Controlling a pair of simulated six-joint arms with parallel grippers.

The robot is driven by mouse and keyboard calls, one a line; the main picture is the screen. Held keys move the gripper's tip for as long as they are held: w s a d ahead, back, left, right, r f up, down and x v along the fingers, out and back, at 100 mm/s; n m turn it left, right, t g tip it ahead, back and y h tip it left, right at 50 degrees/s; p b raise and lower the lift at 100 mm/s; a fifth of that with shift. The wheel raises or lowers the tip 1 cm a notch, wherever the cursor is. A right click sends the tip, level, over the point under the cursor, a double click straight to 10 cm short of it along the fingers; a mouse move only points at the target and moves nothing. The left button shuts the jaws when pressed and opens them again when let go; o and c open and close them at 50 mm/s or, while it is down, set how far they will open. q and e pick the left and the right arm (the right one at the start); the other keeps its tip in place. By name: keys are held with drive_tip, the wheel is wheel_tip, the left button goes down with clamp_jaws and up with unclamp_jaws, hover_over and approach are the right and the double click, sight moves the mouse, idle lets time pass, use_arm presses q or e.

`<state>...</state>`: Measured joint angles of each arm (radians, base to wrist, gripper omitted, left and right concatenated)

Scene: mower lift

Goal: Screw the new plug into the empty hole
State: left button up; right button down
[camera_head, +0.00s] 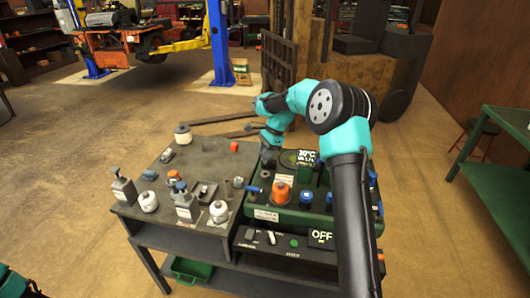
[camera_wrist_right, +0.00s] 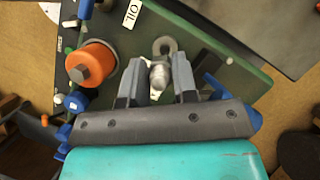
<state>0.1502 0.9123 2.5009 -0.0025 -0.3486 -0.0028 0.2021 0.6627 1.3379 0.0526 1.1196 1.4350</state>
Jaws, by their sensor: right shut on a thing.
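My right gripper (camera_wrist_right: 158,82) is shut on a silvery metal plug (camera_wrist_right: 158,74), seen between its two grey fingers in the right wrist view. Just beyond the plug's tip, a grey ring with a dark centre (camera_wrist_right: 164,46) sits in the green housing (camera_wrist_right: 215,62); it looks like the hole. I cannot tell whether the plug touches it. In the head view, my right gripper (camera_head: 268,153) points down at the back left of the green housing (camera_head: 318,222), and the plug is too small to make out.
An orange cap (camera_wrist_right: 92,64) stands left of the fingers, beside the OIL label (camera_wrist_right: 132,14). Blue caps (camera_head: 306,197) also stand on the housing. The grey bench (camera_head: 150,232) at left holds bottles, a white roll (camera_head: 183,134) and small parts.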

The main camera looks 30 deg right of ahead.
sight(265, 163)
drive_tip(key=shift+f, duration=2.4)
drive_tip(key=shift+f, duration=0.25)
drive_tip(key=shift+f, duration=1.1)
drive_tip(key=c, duration=1.4)
unclamp_jaws()
drive_tip(key=c, duration=0.4)
drive_tip(key=m+t, duration=0.1)
drive_tip(key=m, duration=0.2)
drive_tip(key=m+t, duration=0.1)
drive_tip(key=m, duration=0.2)
drive_tip(key=shift+h, duration=0.4)
drive_tip(key=shift+c, duration=0.2)
drive_tip(key=shift+m, duration=0.4)
